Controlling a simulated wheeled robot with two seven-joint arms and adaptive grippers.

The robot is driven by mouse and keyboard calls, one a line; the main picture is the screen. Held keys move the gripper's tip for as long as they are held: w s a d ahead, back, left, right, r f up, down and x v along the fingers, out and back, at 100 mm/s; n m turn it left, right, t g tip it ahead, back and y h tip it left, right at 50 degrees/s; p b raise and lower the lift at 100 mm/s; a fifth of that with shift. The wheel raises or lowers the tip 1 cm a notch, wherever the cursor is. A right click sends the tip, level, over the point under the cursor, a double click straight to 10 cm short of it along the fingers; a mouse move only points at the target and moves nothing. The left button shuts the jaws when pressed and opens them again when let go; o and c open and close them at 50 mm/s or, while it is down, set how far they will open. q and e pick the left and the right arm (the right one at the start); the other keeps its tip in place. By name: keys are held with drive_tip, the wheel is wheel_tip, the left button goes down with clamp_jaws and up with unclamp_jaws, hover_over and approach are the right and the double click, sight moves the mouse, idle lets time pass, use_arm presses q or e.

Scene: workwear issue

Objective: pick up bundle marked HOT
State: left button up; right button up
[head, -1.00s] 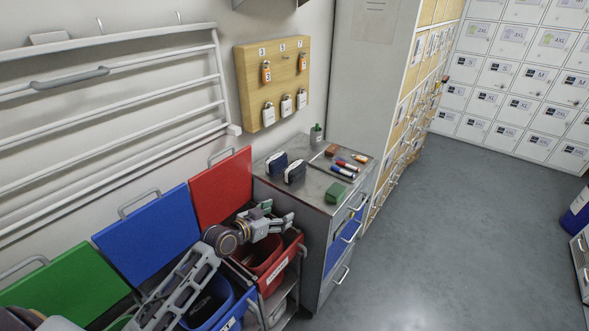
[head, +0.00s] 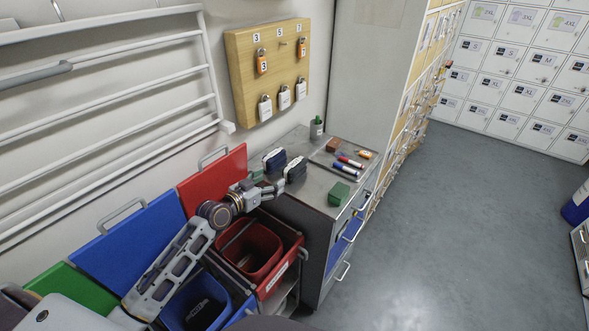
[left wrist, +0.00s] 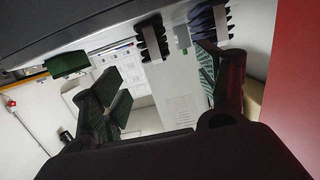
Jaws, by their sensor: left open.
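Two dark banded bundles stand side by side on the grey metal cabinet top: a navy left bundle (head: 274,160) and a darker right bundle (head: 295,169). Both have pale parts, but I cannot read HOT on either. My left gripper (head: 268,184) is open and empty, just in front of the bundles at the cabinet's near left edge, apart from them as far as I can tell. In the left wrist view its spread fingers (left wrist: 160,88) show with green pads, and the two bundles (left wrist: 152,38) (left wrist: 209,22) appear beyond them, upside down. My right gripper is out of view.
A green block (head: 339,194), markers (head: 347,165), a brown block (head: 332,145) and a dark cup (head: 316,128) share the cabinet top. Below my left arm are an open red bin (head: 280,238) and blue bin (head: 195,300) with raised lids. A padlock board (head: 270,70) hangs behind.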

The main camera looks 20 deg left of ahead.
sight(284, 172)
use_arm(q)
drive_tip(key=x, duration=0.3)
drive_tip(key=shift+p+x, duration=0.3)
drive_tip(key=shift+x, duration=1.45)
drive_tip(key=shift+w+d+f, duration=0.15)
drive_tip(key=shift+w, duration=0.45)
drive_tip(key=shift+w+d+f, duration=0.1)
drive_tip(key=shift+w+d, duration=0.05)
drive_tip(key=shift+w, duration=0.25)
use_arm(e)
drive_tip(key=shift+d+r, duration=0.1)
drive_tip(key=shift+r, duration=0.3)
use_arm(q)
drive_tip(key=shift+w+d, duration=0.1)
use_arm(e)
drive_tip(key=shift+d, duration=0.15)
